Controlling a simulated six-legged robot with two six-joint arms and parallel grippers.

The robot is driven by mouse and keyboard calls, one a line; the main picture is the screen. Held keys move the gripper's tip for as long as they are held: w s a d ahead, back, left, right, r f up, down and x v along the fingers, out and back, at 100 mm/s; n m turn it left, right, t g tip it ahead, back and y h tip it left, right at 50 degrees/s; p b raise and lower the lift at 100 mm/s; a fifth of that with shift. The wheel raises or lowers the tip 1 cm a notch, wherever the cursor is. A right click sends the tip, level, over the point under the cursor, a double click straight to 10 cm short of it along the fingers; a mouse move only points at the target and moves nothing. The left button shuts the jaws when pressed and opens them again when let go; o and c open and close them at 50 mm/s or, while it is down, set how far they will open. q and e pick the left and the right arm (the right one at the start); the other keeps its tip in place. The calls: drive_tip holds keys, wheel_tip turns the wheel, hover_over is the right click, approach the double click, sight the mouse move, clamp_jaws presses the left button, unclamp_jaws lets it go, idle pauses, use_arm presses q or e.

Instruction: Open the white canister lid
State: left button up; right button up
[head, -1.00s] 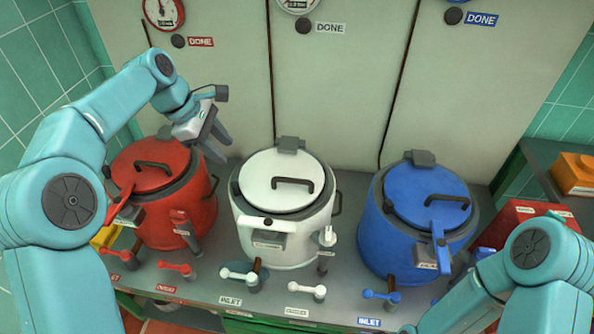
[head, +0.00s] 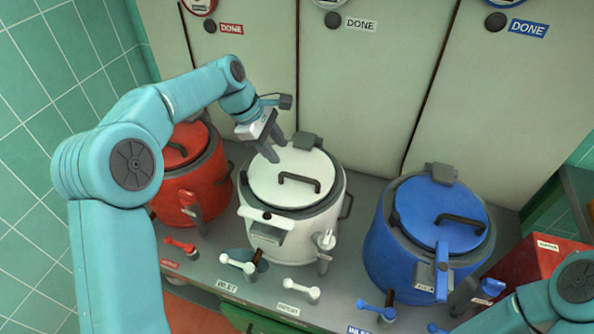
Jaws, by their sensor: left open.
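The white canister (head: 290,215) stands upright between the red and blue ones. Its round white lid (head: 268,184) is closed and has a dark curved handle (head: 300,181) on top. A dark hinge block (head: 307,141) sits at the lid's back, and a white latch piece (head: 268,228) is at the front rim. My left gripper (head: 275,148) is open and empty, pointing down over the back left of the white lid, left of the handle. I cannot tell whether its fingertips touch the lid. Of my right arm only a part shows at the lower right; its gripper is out of view.
The red canister (head: 183,190) stands left, partly behind my left arm. The blue canister (head: 400,265) stands right. White valve levers (head: 238,263) stick up at the grey counter's front edge. A wall panel (head: 370,90) rises close behind. A red box (head: 540,258) is at right.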

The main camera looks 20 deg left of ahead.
sight(298, 176)
use_arm(q)
drive_tip(key=x, duration=1)
drive_tip(key=shift+w+d+f+p, duration=0.1)
drive_tip(key=shift+d+f+p, duration=0.1)
drive_tip(key=shift+d+p, duration=0.15)
drive_tip(key=shift+a+f, duration=0.1)
drive_tip(key=shift+a, duration=0.15)
clamp_jaws()
